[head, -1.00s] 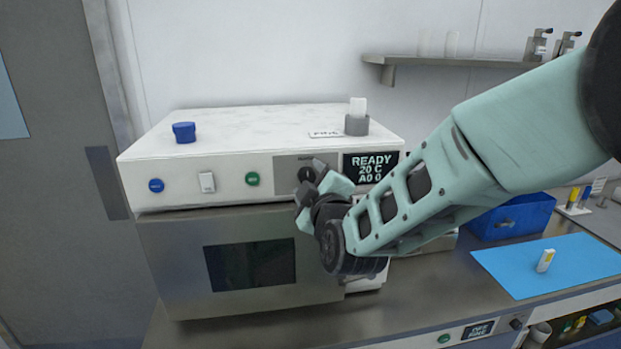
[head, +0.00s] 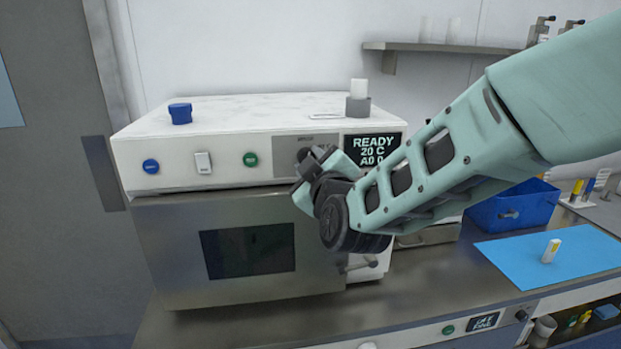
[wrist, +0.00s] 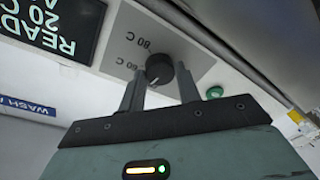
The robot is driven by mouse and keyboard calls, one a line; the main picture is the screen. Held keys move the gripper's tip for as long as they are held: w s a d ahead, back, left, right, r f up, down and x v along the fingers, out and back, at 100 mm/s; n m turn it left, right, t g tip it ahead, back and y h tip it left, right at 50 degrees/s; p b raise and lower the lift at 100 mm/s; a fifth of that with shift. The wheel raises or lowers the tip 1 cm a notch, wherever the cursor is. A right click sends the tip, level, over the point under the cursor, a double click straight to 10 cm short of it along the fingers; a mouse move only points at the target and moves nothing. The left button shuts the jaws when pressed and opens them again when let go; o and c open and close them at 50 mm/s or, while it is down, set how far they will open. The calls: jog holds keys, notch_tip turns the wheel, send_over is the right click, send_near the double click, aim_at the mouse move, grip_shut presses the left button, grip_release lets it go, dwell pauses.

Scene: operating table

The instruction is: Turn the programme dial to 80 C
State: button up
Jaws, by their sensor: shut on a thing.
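The programme dial (wrist: 160,69) is a black round knob on a grey plate (wrist: 122,38) in the wrist view. A label reading 80 C is printed above left of it there, with another temperature label below. A pale mark shows on the dial's lower side. My gripper (wrist: 160,88) has its two fingers on either side of the dial and is shut on it. In the head view, my gripper (head: 301,178) is at the front panel, largely covering the dial. The display (head: 372,149) reads READY, 20 C, A0 0.
The white-topped machine (head: 235,112) has a blue button (head: 150,166), a white switch (head: 203,162) and a green button (head: 250,159). A blue mat (head: 560,255) and a blue bin (head: 520,207) are at right.

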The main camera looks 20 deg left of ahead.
jog(key=shift+s+a+f+m+t+h+b, duration=0.1)
jog(key=shift+m+t+h+b, duration=0.3)
jog(key=shift+m+b, duration=3.35)
jog(key=shift+w+d+m+t+h+b, duration=0.1)
jog(key=shift+m+t+h+b, duration=0.3)
jog(key=shift+m+b, duration=3.35)
jog(key=shift+s+a+f+m+t+h+b, duration=0.1)
jog(key=shift+m+t+h+b, duration=0.3)
jog(key=shift+m+b, duration=3.35)
jog(key=shift+r+m+p, duration=0.1)
jog(key=shift+m+p, duration=0.2)
jog(key=shift+m, duration=0.35)
jog(key=o, duration=1)
